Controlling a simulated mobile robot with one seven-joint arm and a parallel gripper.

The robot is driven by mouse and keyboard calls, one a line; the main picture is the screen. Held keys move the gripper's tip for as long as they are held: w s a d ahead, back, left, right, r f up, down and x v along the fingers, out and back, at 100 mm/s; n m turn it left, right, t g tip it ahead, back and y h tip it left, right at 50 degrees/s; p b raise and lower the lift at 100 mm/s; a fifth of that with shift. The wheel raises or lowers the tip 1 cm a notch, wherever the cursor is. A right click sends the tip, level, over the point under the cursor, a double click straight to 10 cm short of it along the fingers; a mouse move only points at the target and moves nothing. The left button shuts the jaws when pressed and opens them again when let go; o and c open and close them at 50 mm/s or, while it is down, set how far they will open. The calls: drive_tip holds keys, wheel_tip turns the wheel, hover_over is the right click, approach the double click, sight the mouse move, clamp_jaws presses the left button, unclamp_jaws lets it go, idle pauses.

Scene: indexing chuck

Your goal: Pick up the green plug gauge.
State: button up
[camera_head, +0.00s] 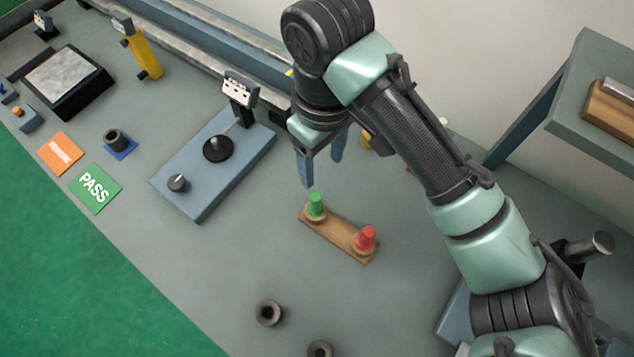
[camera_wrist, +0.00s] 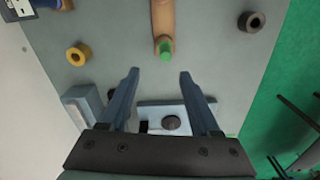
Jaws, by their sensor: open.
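The green plug gauge (camera_head: 316,205) stands upright at the upper left end of a wooden holder (camera_head: 338,236), with a red plug gauge (camera_head: 365,239) at the other end. My gripper (camera_head: 321,172) is open and empty, above and just behind the green plug gauge. In the wrist view, the green plug gauge (camera_wrist: 166,50) shows at the end of the wooden holder (camera_wrist: 163,20). It lies ahead of and between the lines of the two open fingers (camera_wrist: 157,84), apart from them. The red plug gauge is out of the wrist view.
A blue-grey indexing fixture (camera_head: 200,200) with a black disc stands left of the holder. Dark rings (camera_head: 268,312) lie in front. A grey shelf (camera_head: 590,50) rises at the right. An orange card (camera_head: 60,153) and a green PASS card (camera_head: 95,188) lie far left.

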sight(315, 196)
drive_tip(key=f, duration=0.7)
drive_tip(key=shift+s+a+f, duration=0.1)
drive_tip(key=shift+s+f, duration=0.1)
drive_tip(key=shift+f, duration=0.05)
drive_tip(key=shift+a+f+p, duration=0.2)
drive_tip(key=shift+f+p, duration=0.2)
drive_tip(key=shift+f, duration=0.95)
drive_tip(key=shift+a+f+p, duration=0.2)
drive_tip(key=shift+f+p, duration=0.2)
drive_tip(key=shift+f, duration=0.9)
clamp_jaws()
